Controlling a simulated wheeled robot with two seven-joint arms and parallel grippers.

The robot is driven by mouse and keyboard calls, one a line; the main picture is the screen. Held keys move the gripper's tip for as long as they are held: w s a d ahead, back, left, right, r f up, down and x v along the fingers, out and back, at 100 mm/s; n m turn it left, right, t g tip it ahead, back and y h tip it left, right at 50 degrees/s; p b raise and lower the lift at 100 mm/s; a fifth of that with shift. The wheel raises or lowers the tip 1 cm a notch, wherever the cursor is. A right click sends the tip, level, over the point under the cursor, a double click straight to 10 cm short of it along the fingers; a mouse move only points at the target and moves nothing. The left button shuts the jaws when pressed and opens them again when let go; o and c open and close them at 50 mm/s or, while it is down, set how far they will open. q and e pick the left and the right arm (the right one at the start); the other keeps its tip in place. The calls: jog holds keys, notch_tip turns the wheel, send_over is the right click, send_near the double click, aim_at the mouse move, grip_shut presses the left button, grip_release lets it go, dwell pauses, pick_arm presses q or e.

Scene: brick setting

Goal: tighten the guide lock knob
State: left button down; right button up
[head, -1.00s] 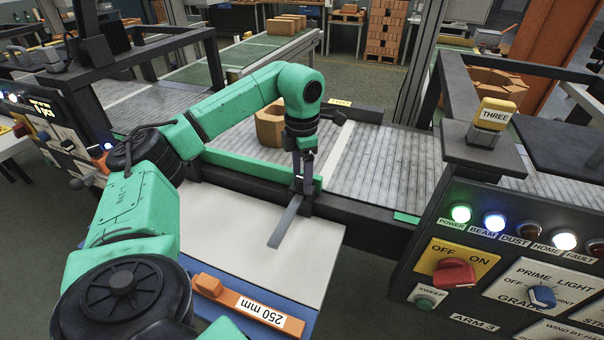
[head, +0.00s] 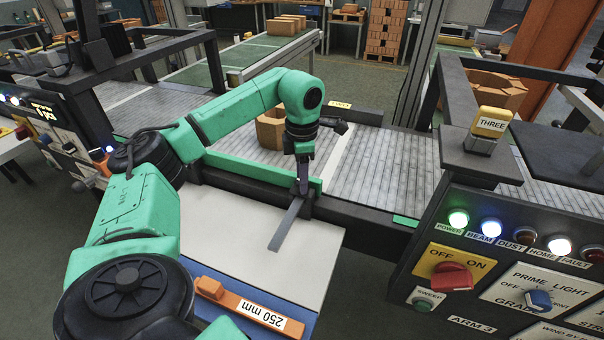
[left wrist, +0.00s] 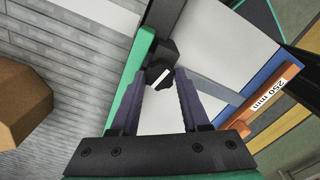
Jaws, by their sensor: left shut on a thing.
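The guide lock knob (left wrist: 158,77) is black with a white line across its top and shows between the finger ends in the left wrist view. My left gripper (left wrist: 163,73) is shut on it from above. In the head view my left gripper (head: 303,186) points down at the near edge of the conveyor and hides most of the knob. The green guide rail (head: 245,168) runs along that edge and also shows beside the knob in the left wrist view (left wrist: 124,92). A grey metal strip (head: 286,226) extends from there over the white board. My right gripper is not in view.
An orange gauge block marked 250 mm (head: 238,305) lies at the front of the white board (head: 230,235). A brown brick (head: 270,129) sits on the conveyor behind my gripper. A control panel (head: 497,275) with switches and lamps stands at the right.

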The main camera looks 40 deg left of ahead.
pick_arm(q)
jog(key=m+p, duration=0.2)
jog(key=m, duration=0.2)
jog(key=shift+r, duration=0.2)
jog(key=m+p, duration=0.1)
jog(key=m, duration=0.4)
jog(key=shift+w+m+p, duration=0.1)
jog(key=shift+m+p, duration=0.2)
jog(key=shift+m, duration=0.1)
jog(key=m, duration=0.5)
jog(key=shift+m+p, duration=0.3)
jog(key=shift+p, duration=0.1)
jog(key=m, duration=0.4)
jog(key=shift+m, duration=0.4)
jog(key=c, duration=0.7)
grip_release()
jog(key=o, duration=0.3)
jog(key=shift+f, duration=0.1)
